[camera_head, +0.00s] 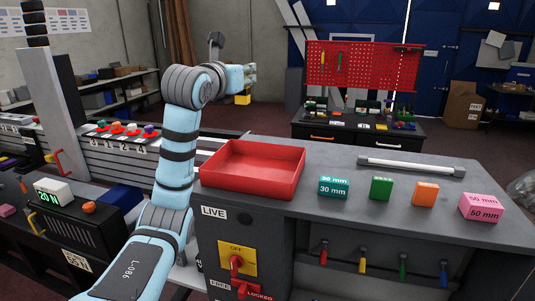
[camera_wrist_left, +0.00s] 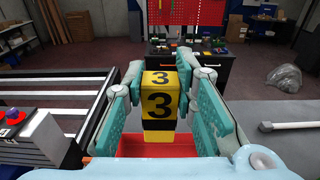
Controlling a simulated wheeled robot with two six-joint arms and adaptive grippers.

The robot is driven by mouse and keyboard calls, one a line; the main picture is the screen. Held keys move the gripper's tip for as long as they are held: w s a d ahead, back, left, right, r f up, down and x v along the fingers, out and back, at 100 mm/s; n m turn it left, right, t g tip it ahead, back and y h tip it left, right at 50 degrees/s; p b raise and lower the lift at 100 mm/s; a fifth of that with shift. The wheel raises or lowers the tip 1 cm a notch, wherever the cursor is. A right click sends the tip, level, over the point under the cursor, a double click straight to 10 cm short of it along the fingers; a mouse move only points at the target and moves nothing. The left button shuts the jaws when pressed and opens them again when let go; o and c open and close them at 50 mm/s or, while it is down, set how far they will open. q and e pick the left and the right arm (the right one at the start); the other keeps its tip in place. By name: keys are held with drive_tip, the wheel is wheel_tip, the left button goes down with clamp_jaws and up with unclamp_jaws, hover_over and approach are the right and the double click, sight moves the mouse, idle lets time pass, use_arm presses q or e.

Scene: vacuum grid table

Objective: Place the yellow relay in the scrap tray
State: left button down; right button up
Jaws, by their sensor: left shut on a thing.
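The yellow relay (camera_wrist_left: 158,103) is a yellow block with a black 3 on its top and front faces and a dark band low down. It sits between the teal fingers of my left gripper (camera_wrist_left: 166,92), which is shut on it. In the head view a small yellow part of the relay (camera_head: 242,99) shows below my left gripper (camera_head: 243,80), held up in the air. The red open tray (camera_head: 240,188) lies on the grey bench and looks empty. In the left wrist view the red tray (camera_wrist_left: 129,147) shows below and behind the relay, partly hidden. My right gripper is not in view.
Right of the tray stand a teal block (camera_head: 334,187), a green block (camera_head: 381,188), an orange block (camera_head: 426,194) and a pink block (camera_head: 481,208). A white bar (camera_head: 411,166) lies behind them. Left is a slotted rack (camera_head: 125,146) with coloured knobs.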

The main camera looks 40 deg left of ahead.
use_arm(q)
drive_tip(key=f, duration=0.6)
drive_tip(key=s+f, duration=0.1)
drive_tip(key=f, duration=0.6)
drive_tip(key=f+b, duration=0.1)
drive_tip(key=f, duration=0.5)
drive_tip(key=shift+s+d+f, duration=0.1)
drive_tip(key=shift+s+f, duration=0.05)
drive_tip(key=shift+f, duration=0.1)
drive_tip(key=shift+s+r, duration=0.2)
drive_tip(key=shift+s, duration=0.1)
drive_tip(key=shift+s+f, duration=0.1)
drive_tip(key=c, duration=1.8)
unclamp_jaws()
drive_tip(key=shift+f, duration=0.1)
drive_tip(key=o, duration=0.5)
drive_tip(key=shift+w, duration=0.2)
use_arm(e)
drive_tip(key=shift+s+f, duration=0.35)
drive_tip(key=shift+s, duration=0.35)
